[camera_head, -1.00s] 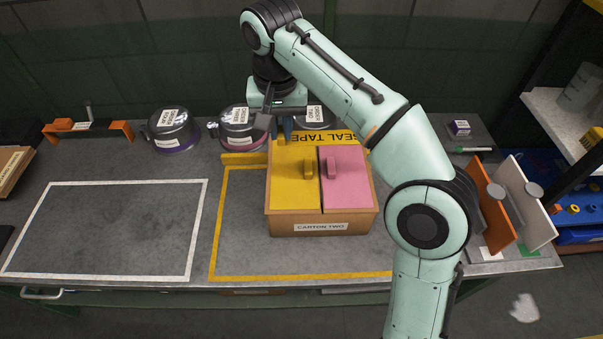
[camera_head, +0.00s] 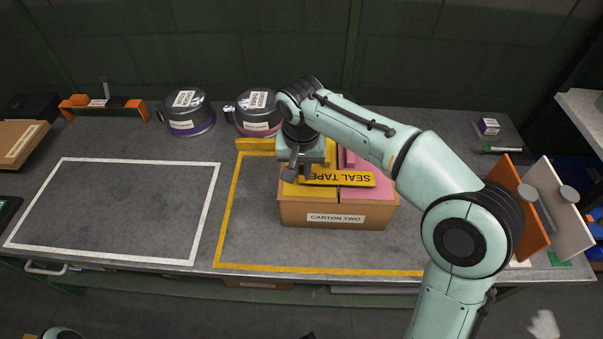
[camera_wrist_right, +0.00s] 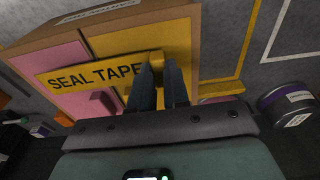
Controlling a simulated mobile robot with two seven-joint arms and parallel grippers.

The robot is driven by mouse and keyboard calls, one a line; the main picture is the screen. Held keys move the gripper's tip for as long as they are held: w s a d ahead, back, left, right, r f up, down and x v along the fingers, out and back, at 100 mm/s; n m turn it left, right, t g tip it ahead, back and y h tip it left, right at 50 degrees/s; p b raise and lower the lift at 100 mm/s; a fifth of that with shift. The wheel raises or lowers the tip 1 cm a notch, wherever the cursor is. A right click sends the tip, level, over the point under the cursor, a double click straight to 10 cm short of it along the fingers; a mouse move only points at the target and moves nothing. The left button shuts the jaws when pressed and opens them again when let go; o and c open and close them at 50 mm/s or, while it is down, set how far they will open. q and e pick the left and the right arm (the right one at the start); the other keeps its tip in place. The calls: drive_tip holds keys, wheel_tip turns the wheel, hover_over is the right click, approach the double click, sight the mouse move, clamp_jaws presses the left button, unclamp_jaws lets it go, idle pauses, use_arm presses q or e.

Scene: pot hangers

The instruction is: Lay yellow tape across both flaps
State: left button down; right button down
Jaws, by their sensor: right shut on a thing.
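The yellow tape strip marked SEAL TAPE (camera_head: 340,179) is over the front part of the carton marked CARTON TWO (camera_head: 335,218). It spans the yellow flap (camera_head: 293,190) and the pink flap (camera_head: 372,194). Whether it touches them is unclear. In the right wrist view the strip (camera_wrist_right: 95,76) crosses from the pink flap (camera_wrist_right: 50,58) to the yellow flap (camera_wrist_right: 140,40). My right gripper (camera_wrist_right: 160,68) is shut on the tape's yellow grip block, above the yellow flap. My left gripper is not in view.
Metal pots (camera_head: 188,112) stand behind the carton, beside an orange rack (camera_head: 105,106). A yellow-outlined zone (camera_head: 228,205) surrounds the carton. The white-outlined zone (camera_head: 115,210) is empty. Upright orange (camera_head: 518,205) and white panels (camera_head: 560,205) stand at right.

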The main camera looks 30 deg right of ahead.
drive_tip(key=shift+f, duration=0.95)
drive_tip(key=shift+f, duration=0.15)
drive_tip(key=c, duration=1.1)
unclamp_jaws()
wheel_tip(320, 180, up, 12)
drive_tip(key=s+p, duration=0.1)
drive_tip(key=p, duration=0.1)
drive_tip(key=shift+s+a+p, duration=0.15)
drive_tip(key=shift+a+p, duration=0.15)
drive_tip(key=shift+a, duration=0.05)
